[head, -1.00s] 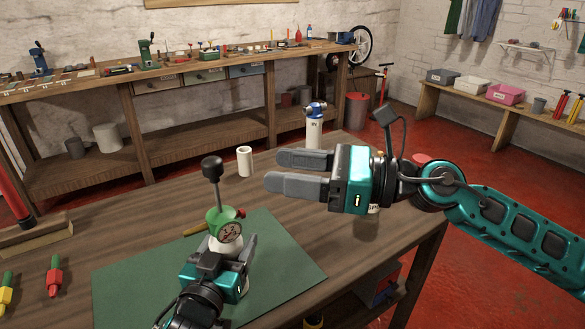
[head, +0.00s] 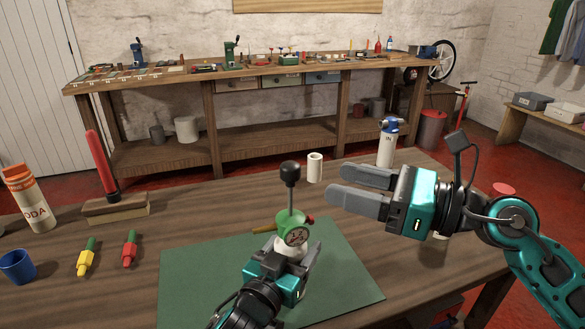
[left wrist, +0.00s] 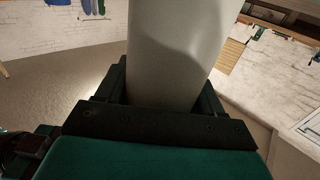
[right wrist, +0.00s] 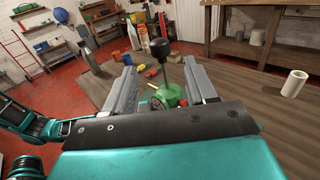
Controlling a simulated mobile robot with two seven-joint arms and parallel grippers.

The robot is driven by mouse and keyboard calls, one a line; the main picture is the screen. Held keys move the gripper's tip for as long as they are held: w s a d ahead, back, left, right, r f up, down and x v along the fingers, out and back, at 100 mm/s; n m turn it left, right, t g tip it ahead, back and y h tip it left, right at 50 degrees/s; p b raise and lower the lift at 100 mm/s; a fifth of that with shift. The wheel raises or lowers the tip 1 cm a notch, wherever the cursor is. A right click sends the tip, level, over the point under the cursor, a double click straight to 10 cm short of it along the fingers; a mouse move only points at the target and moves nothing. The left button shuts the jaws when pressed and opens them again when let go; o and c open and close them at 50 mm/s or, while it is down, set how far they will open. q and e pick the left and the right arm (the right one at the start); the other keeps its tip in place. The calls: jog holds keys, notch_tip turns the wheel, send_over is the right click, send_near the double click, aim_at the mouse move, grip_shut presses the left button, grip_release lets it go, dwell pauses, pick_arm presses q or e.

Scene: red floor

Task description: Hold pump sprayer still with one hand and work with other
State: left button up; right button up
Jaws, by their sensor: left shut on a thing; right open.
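The pump sprayer (head: 293,236) stands on the green mat (head: 345,268), with a green head, a round gauge and a dark knob on a raised rod. My left gripper (head: 296,256) is shut on its pale body, which fills the middle of the left wrist view (left wrist: 175,50). My right gripper (head: 358,190) is open and empty in the air, to the right of the knob and apart from it. In the right wrist view the knob (right wrist: 160,47) and green head (right wrist: 167,95) show between and beyond the open fingers (right wrist: 160,85).
A white cylinder (head: 315,167) and a blue-topped canister (head: 387,145) stand behind.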

aim_at(290, 170)
jog(key=x, duration=1)
jog(key=shift+d, duration=0.1)
grip_shut()
